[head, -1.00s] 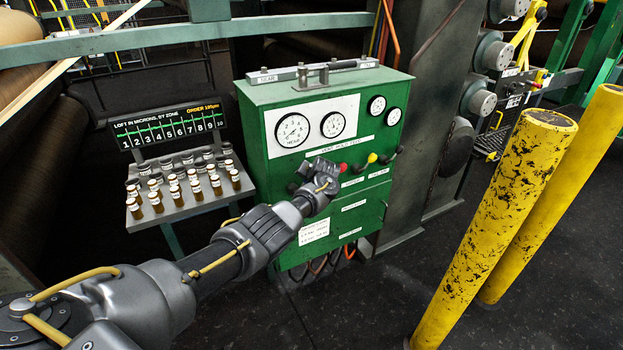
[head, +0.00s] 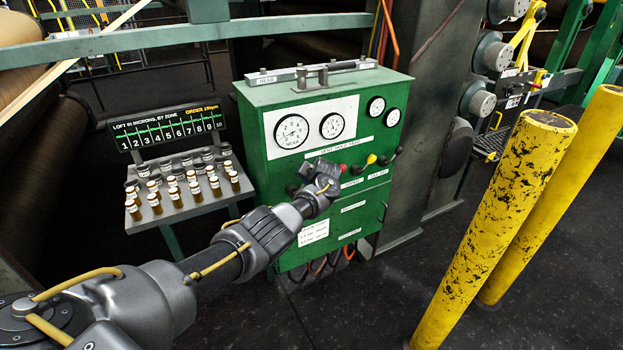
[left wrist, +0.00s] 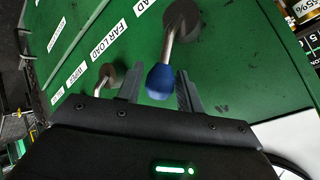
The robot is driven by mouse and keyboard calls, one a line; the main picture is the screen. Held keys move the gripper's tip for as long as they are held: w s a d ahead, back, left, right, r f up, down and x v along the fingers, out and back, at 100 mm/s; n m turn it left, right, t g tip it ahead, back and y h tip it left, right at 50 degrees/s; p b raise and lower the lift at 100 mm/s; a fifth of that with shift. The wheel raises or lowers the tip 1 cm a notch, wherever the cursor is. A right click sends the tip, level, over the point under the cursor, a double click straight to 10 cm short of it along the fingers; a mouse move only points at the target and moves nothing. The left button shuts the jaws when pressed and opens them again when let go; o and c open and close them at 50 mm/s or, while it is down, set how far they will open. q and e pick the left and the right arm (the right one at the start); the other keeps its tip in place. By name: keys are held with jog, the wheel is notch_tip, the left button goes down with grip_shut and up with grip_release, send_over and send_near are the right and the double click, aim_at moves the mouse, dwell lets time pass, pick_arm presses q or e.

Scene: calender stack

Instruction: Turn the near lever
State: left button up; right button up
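The near lever shows in the left wrist view as a metal rod with a blue knob (left wrist: 161,84), coming from a dark round hub. Its label is cut off at the edge and ends in "OAD". My left gripper (left wrist: 158,76) is open, with one finger on each side of the blue knob and a narrow gap showing. In the head view my left gripper (head: 328,178) is at the front of the green cabinet (head: 262,165) and hides the blue knob. My right gripper is in neither view.
A second lever (left wrist: 108,74) by the "FAR LOAD" label sits close to my left gripper. Red (head: 343,167), yellow (head: 371,159) and black (head: 398,150) knobs line the cabinet. A sample shelf (head: 170,212) stands left; yellow posts (head: 500,220) stand right.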

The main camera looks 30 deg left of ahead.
pick_arm(q)
jog(key=p+v, duration=0.2)
jog(key=v, duration=0.8)
jog(key=shift+r, duration=0.1)
